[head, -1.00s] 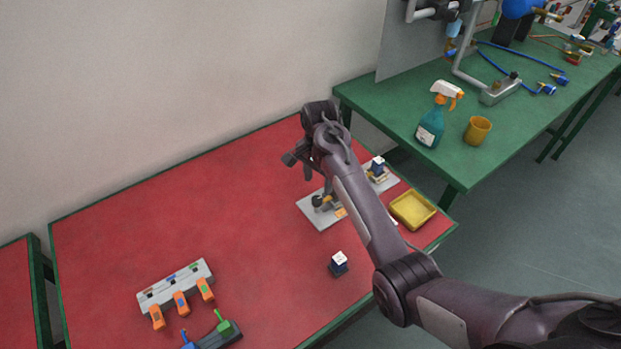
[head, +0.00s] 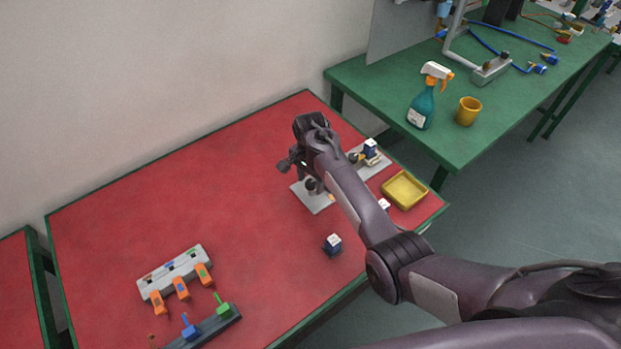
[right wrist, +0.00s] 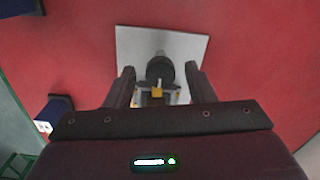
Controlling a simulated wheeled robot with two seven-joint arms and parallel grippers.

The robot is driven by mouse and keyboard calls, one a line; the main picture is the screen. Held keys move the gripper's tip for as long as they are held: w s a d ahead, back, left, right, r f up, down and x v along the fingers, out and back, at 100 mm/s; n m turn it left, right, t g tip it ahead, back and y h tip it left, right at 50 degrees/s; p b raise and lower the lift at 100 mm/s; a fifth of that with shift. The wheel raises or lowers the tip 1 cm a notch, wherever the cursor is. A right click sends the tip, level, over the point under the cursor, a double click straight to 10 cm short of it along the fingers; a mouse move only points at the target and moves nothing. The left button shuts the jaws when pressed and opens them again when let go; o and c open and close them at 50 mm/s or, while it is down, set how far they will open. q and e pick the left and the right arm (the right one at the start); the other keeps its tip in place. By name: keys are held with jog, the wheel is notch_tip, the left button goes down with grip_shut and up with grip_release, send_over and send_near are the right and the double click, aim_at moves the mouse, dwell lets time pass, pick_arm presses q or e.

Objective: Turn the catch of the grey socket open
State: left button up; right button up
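The grey socket plate (head: 318,204) lies on the red table, partly hidden behind my right arm in the head view. In the right wrist view the pale plate (right wrist: 192,52) carries a dark round socket body (right wrist: 160,68) with a small yellow catch (right wrist: 157,92) in front of it. My right gripper (right wrist: 160,80) is open, its two fingers on either side of the socket body and catch. I see gaps between the fingers and these parts; contact is not visible. In the head view my right gripper (head: 302,172) is over the plate. My left gripper is not in view.
A second pale plate with a blue-and-white block (head: 370,148) is behind my arm. A yellow tray (head: 404,190) and a dark cube with a white top (head: 333,245) are nearby. A grey rack (head: 174,271) with orange pieces is at front left. The table's left middle is clear.

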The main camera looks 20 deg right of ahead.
jog(key=c, duration=0.9)
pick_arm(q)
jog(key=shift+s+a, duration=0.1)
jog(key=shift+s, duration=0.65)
